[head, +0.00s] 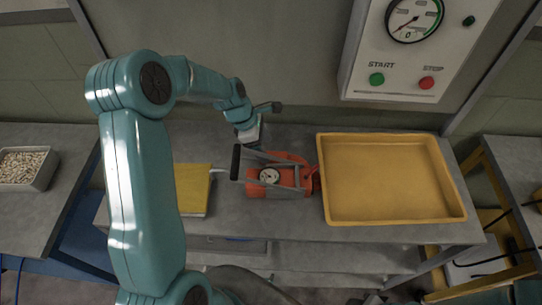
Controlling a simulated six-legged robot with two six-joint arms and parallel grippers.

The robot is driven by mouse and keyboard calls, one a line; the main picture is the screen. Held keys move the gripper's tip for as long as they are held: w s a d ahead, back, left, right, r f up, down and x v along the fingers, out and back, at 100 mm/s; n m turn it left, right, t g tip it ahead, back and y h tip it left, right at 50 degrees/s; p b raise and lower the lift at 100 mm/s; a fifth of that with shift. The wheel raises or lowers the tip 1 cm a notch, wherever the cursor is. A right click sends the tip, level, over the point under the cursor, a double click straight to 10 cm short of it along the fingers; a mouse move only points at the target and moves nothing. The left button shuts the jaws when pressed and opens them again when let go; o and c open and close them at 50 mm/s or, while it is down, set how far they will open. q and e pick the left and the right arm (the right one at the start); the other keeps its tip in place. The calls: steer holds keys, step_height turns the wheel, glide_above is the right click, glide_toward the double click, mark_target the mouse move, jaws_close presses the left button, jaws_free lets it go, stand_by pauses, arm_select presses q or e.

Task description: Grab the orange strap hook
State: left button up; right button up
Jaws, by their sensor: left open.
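An orange device (290,190) with a round white gauge, grey side bars and a black handle sits on the grey workbench, left of the yellow tray. A small orange hook-like part (313,181) shows at its right end, close to the tray's left wall; I cannot tell whether this part is the strap hook. My left gripper (260,124) is open and empty, at the back of the bench just above and behind the device. My right gripper is not in view.
The yellow tray (393,219) is empty. A yellow folder-like object (192,190) lies left of the device. A control box (402,60) with a gauge and buttons hangs on the wall. A bin of pale pieces (26,168) stands far left.

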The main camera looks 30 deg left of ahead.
mark_target(269, 153)
arm_select(q)
steer(key=x, duration=0.3)
steer(key=shift+d+f, duration=0.3)
steer(key=shift+w+f, duration=0.1)
steer(key=shift+f, duration=0.1)
steer(key=shift+r, duration=0.15)
steer(key=shift+c, duration=0.3)
steer(key=c, duration=1.2)
